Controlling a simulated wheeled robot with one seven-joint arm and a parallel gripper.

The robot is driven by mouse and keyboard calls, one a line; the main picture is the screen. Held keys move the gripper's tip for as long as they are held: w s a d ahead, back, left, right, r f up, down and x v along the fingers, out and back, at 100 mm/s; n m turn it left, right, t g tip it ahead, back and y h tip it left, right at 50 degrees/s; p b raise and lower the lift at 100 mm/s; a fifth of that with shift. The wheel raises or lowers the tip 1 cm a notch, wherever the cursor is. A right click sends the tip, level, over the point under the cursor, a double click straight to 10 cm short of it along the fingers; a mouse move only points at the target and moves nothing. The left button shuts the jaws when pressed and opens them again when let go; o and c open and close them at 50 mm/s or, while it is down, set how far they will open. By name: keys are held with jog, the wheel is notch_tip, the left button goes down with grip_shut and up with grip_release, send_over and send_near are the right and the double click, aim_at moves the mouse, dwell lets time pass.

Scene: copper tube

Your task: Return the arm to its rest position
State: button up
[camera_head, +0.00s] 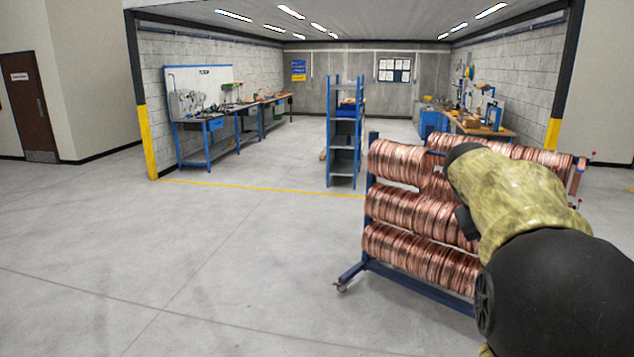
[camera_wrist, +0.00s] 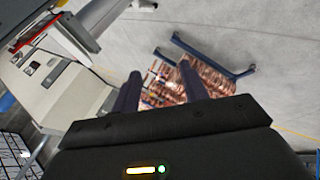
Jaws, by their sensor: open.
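My gripper shows in the wrist view (camera_wrist: 160,92), with two dark fingers spread apart and nothing between them. Beyond the fingers, the copper tube coils (camera_wrist: 205,80) lie at a distance, partly hidden by the fingers. In the head view my arm reaches in from the lower right, and its far end covers part of the copper coils (camera_head: 415,213). The coils hang in rows on a blue wheeled rack (camera_head: 352,272). The gripper's fingers cannot be made out in the head view.
A tall blue shelf (camera_head: 343,150) stands behind the rack. Workbenches line the left wall (camera_head: 208,124) and the right wall (camera_head: 482,127). In the wrist view a grey machine or cabinet (camera_wrist: 70,95) stands at the left. The floor left of the rack is clear.

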jog(key=s+a+f+n+y, duration=0.1)
jog(key=s+a+f+y, duration=0.15)
jog(key=a+f, duration=0.45)
jog(key=s+a+f+n+y, duration=0.1)
jog(key=s+a+f+y, duration=0.15)
jog(key=a+f, duration=0.5)
jog(key=s+a+f+y, duration=0.2)
jog(key=s+a+f, duration=0.5)
jog(key=s+f, duration=0.4)
jog(key=shift+s+f+g, duration=0.3)
jog(key=shift+s+f, duration=0.05)
jog(key=shift+s, duration=0.4)
jog(key=shift+c, duration=0.8)
jog(key=shift+d, duration=0.1)
